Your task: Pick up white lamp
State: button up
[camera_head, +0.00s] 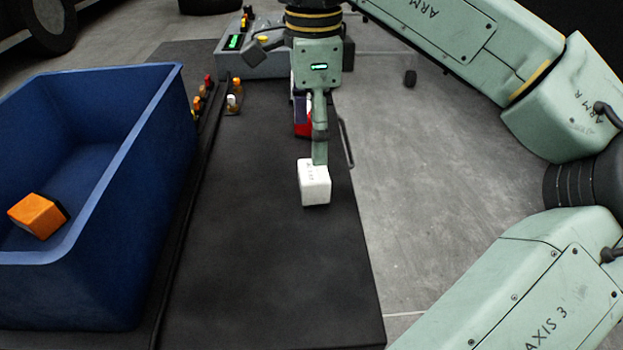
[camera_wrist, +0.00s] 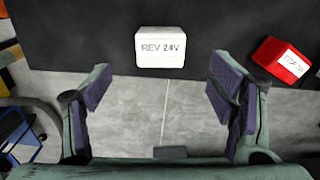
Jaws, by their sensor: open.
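The white lamp (camera_head: 314,186) is a small white block standing on the dark bench top, near its right edge. In the wrist view the lamp (camera_wrist: 160,47) shows dark lettering, "REV 24V". My gripper (camera_head: 319,163) points down at the lamp's far side in the head view and overlaps its top edge there. In the wrist view my gripper (camera_wrist: 158,85) is open, with its two padded fingers wide apart. The lamp is between their lines but beyond the tips, with nothing between the pads. I cannot tell whether a finger touches it.
A red block with a white label (camera_wrist: 283,61) is right of the fingers in the wrist view. A blue bin (camera_head: 150,150) with an orange block (camera_head: 38,215) stands left. Small coloured parts (camera_head: 234,96) and a grey control box (camera_head: 262,62) are farther back. The front bench is clear.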

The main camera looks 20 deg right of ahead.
aim_at(314, 170)
notch_tip(314, 170, down, 9)
jog(key=shift+f+p, duration=0.1)
jog(key=shift+p, duration=0.55)
jog(key=shift+c, duration=0.2)
jog(key=c, duration=1.3)
